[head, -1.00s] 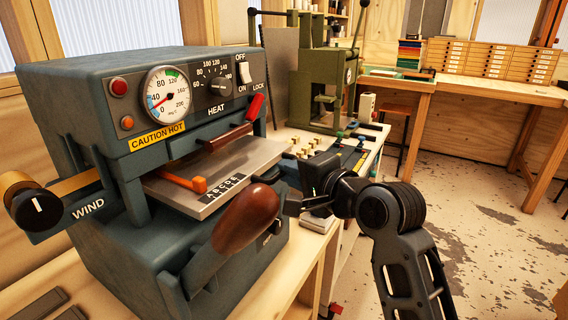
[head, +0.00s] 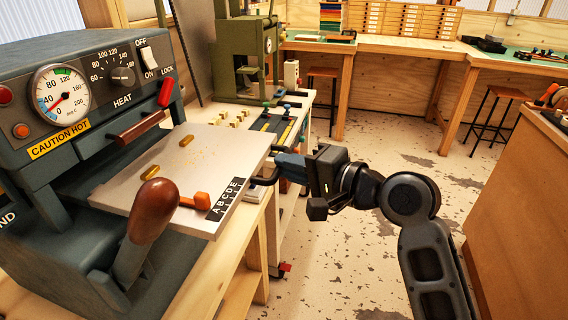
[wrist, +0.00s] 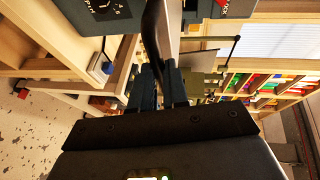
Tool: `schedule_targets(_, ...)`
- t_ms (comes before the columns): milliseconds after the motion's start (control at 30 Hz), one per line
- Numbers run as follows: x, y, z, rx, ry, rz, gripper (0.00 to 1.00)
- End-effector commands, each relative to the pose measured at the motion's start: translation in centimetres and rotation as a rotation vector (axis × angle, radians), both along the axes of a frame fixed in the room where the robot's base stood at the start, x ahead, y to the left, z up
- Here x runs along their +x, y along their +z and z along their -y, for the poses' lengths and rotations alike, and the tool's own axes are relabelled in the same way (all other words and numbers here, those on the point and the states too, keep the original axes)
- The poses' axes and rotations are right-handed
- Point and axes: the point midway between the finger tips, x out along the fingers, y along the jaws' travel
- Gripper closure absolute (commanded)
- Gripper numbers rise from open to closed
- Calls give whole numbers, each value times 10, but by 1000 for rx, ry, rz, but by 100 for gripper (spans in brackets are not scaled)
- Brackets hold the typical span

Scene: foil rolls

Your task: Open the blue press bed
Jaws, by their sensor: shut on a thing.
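The blue press (head: 60,180) stands at the left of the head view, with a gauge and heat dial on its front. Its flat grey bed (head: 215,150) sticks well out from under the head toward the right. The bed carries an orange-tipped stop, brass pins and a black letter strip. My gripper (head: 285,166) is at the bed's outer edge, shut on the black bed handle (head: 264,181). In the wrist view the dark handle (wrist: 152,35) runs between the fingers (wrist: 160,85). Part of the handle is hidden by the fingers.
A brown-knobbed lever (head: 153,212) rises in front of the bed. A green press (head: 243,55) and a cart with small parts (head: 270,125) stand behind. A wooden cabinet (head: 520,200) is at the right. The floor between is free.

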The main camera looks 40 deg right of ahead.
Motion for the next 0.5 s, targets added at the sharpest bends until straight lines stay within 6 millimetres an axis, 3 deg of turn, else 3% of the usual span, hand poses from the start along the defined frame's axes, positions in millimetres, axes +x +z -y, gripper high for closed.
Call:
schedule_targets(133, 0, -1, 0, 0, 1, -3, 100)
schedule_targets(167, 0, -1, 0, 0, 1, -3, 84)
schedule_targets(200, 0, -1, 0, 0, 1, -3, 80)
schedule_targets(400, 0, -1, 0, 1, 1, -2, 61)
schedule_targets(500, 0, -1, 0, 1, 0, -1, 60)
